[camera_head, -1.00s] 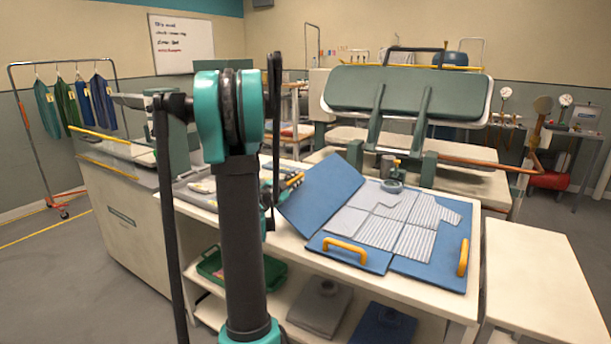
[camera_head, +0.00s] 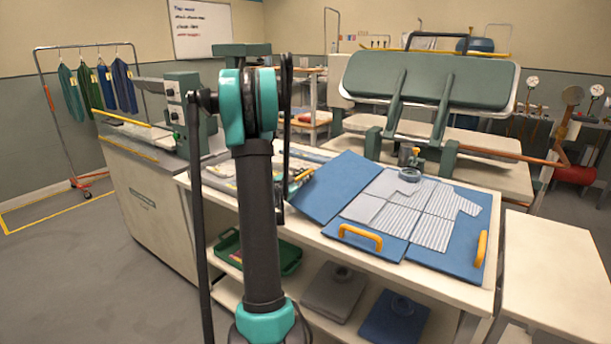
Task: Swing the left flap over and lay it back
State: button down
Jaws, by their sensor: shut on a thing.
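The blue folding board lies on the white table, with its right flap (camera_head: 455,255) and lower middle flap (camera_head: 368,243) flat. My own arm hides most of the gripper, so the fingertips are not clear.
A green-padded press (camera_head: 430,80) stands behind the board. A tray of small items (camera_head: 222,172) lies left of the flap. Below are a green basket (camera_head: 290,262) and folded garments (camera_head: 335,290). A bare side table (camera_head: 550,260) stands at right; a garment rail (camera_head: 75,110) at left.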

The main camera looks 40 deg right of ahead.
jog(key=c, duration=1.5)
grip_release()
jog(key=v, duration=1.2)
jog(key=shift+r, duration=0.1)
